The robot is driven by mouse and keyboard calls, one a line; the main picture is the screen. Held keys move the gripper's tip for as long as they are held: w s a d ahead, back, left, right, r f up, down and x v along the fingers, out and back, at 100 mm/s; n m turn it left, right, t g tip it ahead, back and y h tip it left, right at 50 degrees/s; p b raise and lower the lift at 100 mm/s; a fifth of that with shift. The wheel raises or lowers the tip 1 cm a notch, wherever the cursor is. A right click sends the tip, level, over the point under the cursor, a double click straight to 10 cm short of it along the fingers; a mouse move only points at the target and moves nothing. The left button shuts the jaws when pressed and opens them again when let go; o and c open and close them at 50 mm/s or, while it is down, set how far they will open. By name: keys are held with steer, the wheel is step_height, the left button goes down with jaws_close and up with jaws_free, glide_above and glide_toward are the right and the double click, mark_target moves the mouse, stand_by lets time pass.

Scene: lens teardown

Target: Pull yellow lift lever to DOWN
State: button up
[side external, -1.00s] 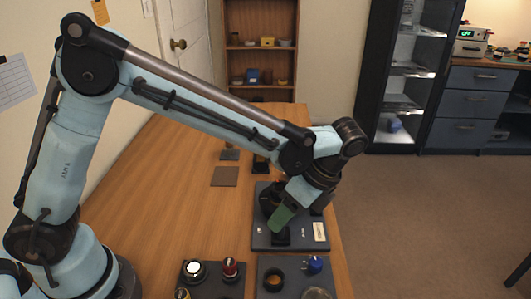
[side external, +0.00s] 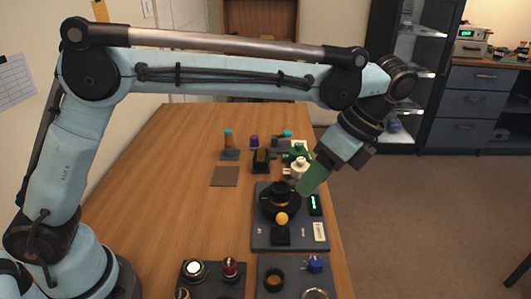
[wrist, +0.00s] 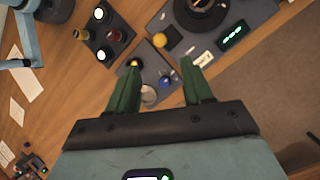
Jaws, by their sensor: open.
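The yellow lift lever's round knob (side external: 282,218) stands over a small black block at the near side of a dark grey station plate (side external: 262,240). It also shows in the wrist view as a yellow knob (wrist: 160,40) at the plate's edge. A black round turntable-like part (side external: 268,203) sits behind it. I cannot tell the lever's UP or DOWN setting from these views. My gripper (side external: 308,187), with green fingers, hangs raised above the plate's right side, apart from the knob. In the wrist view, the fingers (wrist: 161,66) are spread with nothing held between them.
A lit green display (side external: 316,204) and a pale label (side external: 320,232) are on the plate. Panels with red (side external: 230,267) and blue (side external: 315,264) knobs lie nearer. Small teal-topped and purple-topped items stand behind. The table's left side is mostly clear.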

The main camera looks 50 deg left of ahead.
mark_target(282, 225)
steer(key=shift+w+d+r, duration=0.15)
steer(key=shift+d+r, duration=0.1)
steer(key=shift+r, duration=0.3)
steer(key=shift+c, duration=0.2)
